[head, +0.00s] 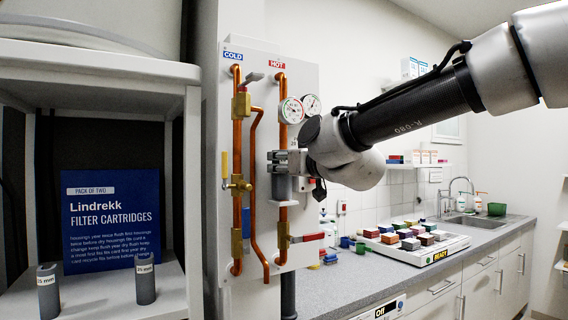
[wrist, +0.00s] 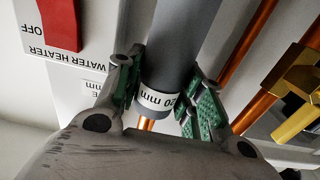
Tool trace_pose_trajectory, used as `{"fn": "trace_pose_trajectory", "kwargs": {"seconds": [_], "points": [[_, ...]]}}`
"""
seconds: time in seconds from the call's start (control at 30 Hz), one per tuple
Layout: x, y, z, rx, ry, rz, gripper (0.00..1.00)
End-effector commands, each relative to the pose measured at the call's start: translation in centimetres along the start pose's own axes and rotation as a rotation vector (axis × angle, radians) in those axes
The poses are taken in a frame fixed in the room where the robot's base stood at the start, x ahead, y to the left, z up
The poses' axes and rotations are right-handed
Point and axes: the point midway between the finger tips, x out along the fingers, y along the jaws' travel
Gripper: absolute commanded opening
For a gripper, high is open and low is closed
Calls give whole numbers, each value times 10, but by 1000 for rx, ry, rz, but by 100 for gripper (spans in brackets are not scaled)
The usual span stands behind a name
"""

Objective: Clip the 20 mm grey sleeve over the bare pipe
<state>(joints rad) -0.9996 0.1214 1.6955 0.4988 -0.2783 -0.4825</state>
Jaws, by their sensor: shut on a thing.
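The grey sleeve (wrist: 172,70) has a white label, partly visible and upside down, reading 20 mm in the wrist view. My gripper (wrist: 163,96) is shut on it, with a green-padded finger on each side. In the head view my gripper (head: 288,162) is at the hot pipe, and the grey sleeve (head: 282,188) shows just below it, upright and in line with the pipe. The bare copper pipe (head: 282,232) shows below the sleeve; copper also shows at the sleeve's labelled end in the wrist view (wrist: 146,124). I cannot tell whether the sleeve is around the pipe or in front of it.
Two grey sleeves, 35 mm (head: 48,290) and 25 mm (head: 145,280), stand on the left shelf before a blue box (head: 112,220). The cold pipe (head: 237,140), brass valves and gauges (head: 292,110) crowd the panel. A red switch (wrist: 60,22) is close by.

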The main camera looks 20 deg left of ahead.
Motion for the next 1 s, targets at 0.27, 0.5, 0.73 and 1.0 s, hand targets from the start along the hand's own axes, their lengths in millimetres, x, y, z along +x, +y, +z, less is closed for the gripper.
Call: {"fn": "trace_pose_trajectory", "kwargs": {"seconds": [0.27,0.5,0.73,1.0], "points": [[0,0,0,0,1,0,22],[0,0,2,1,1,0,22],[0,0,4,1,1,0,22],[0,0,4,0,1,0,49]]}}
